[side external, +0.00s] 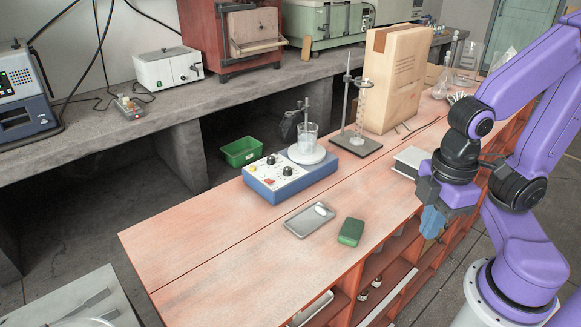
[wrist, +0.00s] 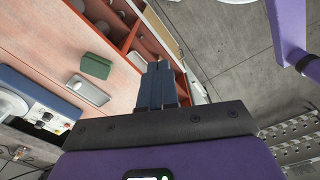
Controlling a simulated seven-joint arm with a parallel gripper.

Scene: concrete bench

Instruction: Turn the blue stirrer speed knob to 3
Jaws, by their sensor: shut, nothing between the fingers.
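Two black knobs show on the panel, a right one (side external: 287,170) and a left one (side external: 271,160). Their labels and pointer settings are too small to read. A glass beaker (side external: 308,139) stands on the stirrer's round plate. In the wrist view the stirrer (wrist: 19,98) is at the left edge, partly cut off. My gripper (side external: 432,224) is well to the right of the stirrer, touching nothing. In the wrist view its blue fingers (wrist: 158,80) are shut and empty.
A grey tray (side external: 298,226) with a white object and a green block (side external: 351,232) lie in front of the stirrer. A retort stand (side external: 349,96), large box (side external: 381,92) and white book-like block (side external: 408,160) stand behind and right. The bench's near left is clear.

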